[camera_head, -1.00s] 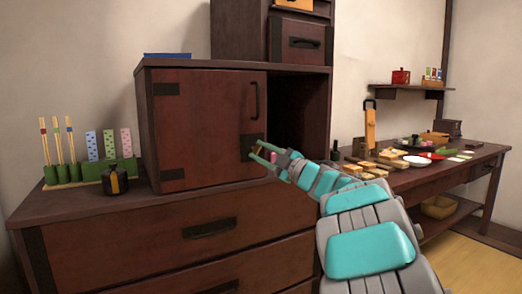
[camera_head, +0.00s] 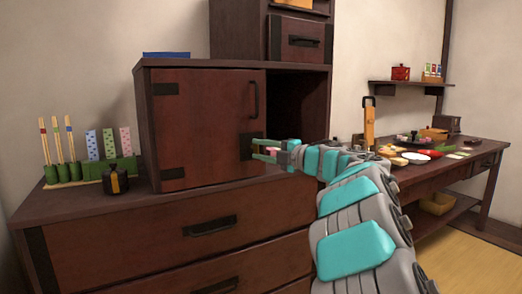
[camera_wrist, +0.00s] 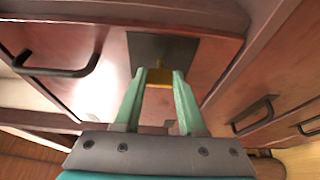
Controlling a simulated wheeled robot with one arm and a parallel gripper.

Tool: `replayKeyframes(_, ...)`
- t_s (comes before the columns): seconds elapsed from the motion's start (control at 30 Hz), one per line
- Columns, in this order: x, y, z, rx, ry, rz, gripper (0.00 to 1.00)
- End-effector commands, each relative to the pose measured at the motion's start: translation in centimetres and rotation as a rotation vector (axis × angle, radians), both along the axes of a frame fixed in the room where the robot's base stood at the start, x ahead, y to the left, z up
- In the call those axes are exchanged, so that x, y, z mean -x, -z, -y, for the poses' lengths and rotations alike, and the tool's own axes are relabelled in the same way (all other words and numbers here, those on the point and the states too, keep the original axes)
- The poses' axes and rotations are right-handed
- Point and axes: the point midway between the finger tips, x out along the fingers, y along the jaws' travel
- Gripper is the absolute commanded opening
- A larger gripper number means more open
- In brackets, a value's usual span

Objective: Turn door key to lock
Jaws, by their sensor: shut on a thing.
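The dark red cabinet door (camera_head: 200,115) stands across the left of its cabinet, beside a dark opening on the right. A dark lock plate (camera_head: 246,146) sits low on the door's right side; it also shows in the wrist view (camera_wrist: 145,47). My gripper (camera_head: 258,150) is at this plate, coming from the right. In the wrist view my gripper (camera_wrist: 159,75) is shut on the brass key (camera_wrist: 158,78), whose shaft runs to the plate. The key's far end is hidden, and in the head view the fingers cover the key.
A black door handle (camera_head: 254,99) is above the plate. Drawers with black handles (camera_head: 209,226) lie below. A black-and-gold pot (camera_head: 116,181) and green holders (camera_head: 95,172) stand at left. A side table (camera_head: 457,165) with food and dishes is at right, behind my arm.

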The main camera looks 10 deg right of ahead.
Motion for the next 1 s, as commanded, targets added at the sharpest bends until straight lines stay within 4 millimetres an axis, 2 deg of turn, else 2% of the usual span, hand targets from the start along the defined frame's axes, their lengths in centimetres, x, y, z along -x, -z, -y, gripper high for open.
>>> replayKeyframes(0.43, 0.00, 0.15, -0.09, 0.011, -0.002, 0.001, 0.00)
replayKeyframes(0.47, 0.00, 0.15, -0.09, 0.011, -0.002, 0.001, 0.42)
replayKeyframes(0.5, 0.00, 0.15, -0.09, 0.011, -0.002, 0.001, 0.47)
replayKeyframes(0.7, 0.00, 0.07, -0.06, 0.010, -0.001, 0.002, 0.69)
replayKeyframes(1.0, 0.10, 0.02, 0.06, 0.009, 0.000, 0.003, 0.70)
